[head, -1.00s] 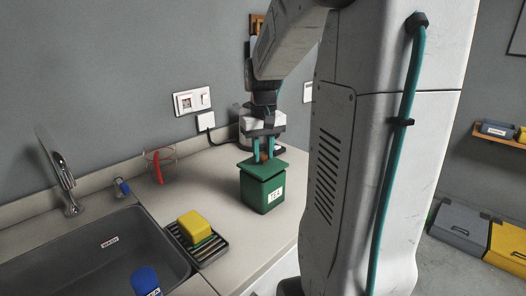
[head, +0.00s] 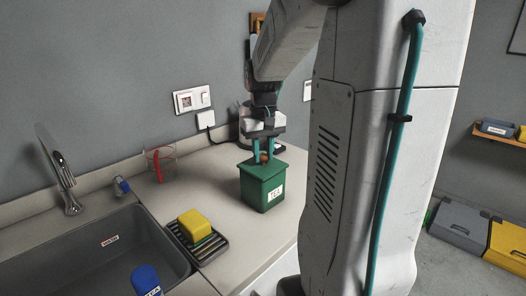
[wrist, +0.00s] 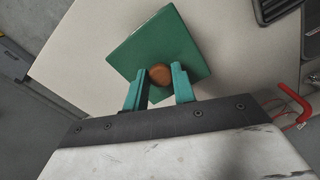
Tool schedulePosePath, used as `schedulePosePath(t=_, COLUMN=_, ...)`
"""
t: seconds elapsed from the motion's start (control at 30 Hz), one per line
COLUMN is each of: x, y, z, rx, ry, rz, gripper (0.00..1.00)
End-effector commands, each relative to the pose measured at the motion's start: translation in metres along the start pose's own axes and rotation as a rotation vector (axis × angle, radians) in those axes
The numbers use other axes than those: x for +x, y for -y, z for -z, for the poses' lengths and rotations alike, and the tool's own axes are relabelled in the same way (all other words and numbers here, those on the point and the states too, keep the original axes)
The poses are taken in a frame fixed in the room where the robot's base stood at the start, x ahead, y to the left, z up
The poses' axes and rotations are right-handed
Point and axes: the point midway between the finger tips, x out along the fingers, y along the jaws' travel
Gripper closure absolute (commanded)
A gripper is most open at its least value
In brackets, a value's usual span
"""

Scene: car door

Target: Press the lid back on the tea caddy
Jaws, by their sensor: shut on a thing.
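The green tea caddy (head: 262,190) with a white TEA label stands upright on the counter. Its green lid (head: 275,168) now sits on top of it, with no clear gap visible in the head view. The lid also fills the middle of the wrist view (wrist: 165,48), hiding the caddy below. The fingers show on both sides of the knob in the wrist view.
A sink (head: 95,258) with a tap is at the left. A yellow sponge (head: 194,223) lies on a black rack (head: 208,246) beside it. A blue bottle (head: 146,281) is at the front.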

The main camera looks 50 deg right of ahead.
Motion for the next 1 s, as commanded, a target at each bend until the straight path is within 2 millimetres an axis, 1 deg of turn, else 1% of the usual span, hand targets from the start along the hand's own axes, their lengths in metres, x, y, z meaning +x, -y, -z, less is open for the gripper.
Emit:
schedulePosePath(t=0.9, x=0.0019, y=0.0000, z=0.0001, rx=0.000, ry=-0.001, rz=0.000, gripper=0.98)
schedulePosePath(t=0.93, x=0.0019, y=0.0000, z=0.0002, rx=0.000, ry=-0.001, rz=0.000, gripper=0.66)
schedulePosePath(t=1.0, x=0.0019, y=0.0000, z=0.0001, rx=0.000, ry=-0.001, rz=0.000, gripper=0.49)
